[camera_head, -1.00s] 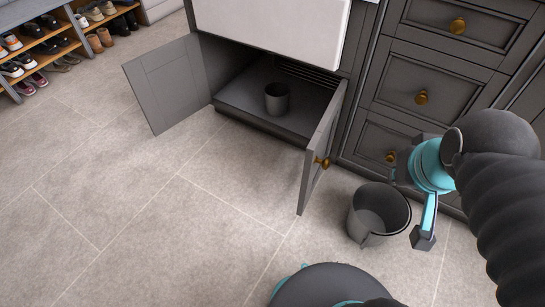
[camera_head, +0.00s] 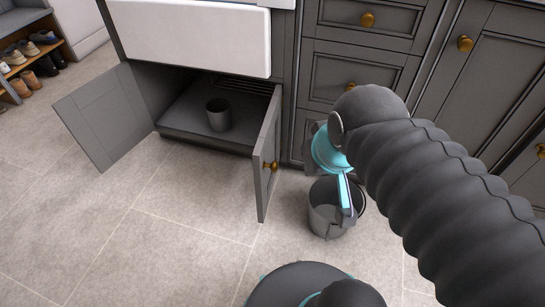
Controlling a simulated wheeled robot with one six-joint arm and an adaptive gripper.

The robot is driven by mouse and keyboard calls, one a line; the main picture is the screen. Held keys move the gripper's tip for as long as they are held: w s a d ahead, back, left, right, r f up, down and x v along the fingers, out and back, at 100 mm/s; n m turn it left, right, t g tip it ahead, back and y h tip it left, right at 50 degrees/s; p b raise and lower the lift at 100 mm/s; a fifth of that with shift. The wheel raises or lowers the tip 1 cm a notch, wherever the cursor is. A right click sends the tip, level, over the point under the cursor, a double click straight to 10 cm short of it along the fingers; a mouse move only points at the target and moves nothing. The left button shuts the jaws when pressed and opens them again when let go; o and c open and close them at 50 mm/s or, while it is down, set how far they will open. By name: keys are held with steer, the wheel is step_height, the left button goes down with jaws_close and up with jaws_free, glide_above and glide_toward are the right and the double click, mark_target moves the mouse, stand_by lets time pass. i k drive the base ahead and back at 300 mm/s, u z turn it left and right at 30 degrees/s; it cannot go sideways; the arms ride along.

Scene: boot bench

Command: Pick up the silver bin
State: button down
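Two grey bins are in view, and I cannot tell by colour which is the silver one. A larger grey bin (camera_head: 322,217) stands upright on the floor, in front of the drawers and to the right of the open cabinet door. A smaller grey bin (camera_head: 218,117) stands upright inside the open cabinet under the sink. My gripper (camera_head: 345,205) points down at the floor bin, with one finger overlapping its right side in the picture. The other finger is hidden, so whether it is open or touches the bin does not show.
The right cabinet door (camera_head: 268,158) stands open just left of the floor bin. The left door (camera_head: 103,118) is also open. Drawers (camera_head: 352,80) rise behind my arm. A shoe rack (camera_head: 28,60) is at the far left. The tiled floor (camera_head: 150,235) in front is clear.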

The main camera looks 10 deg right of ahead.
mark_target(219, 109)
steer(key=u, duration=1.85)
steer(key=i, duration=3.1)
steer(key=z, duration=3.45)
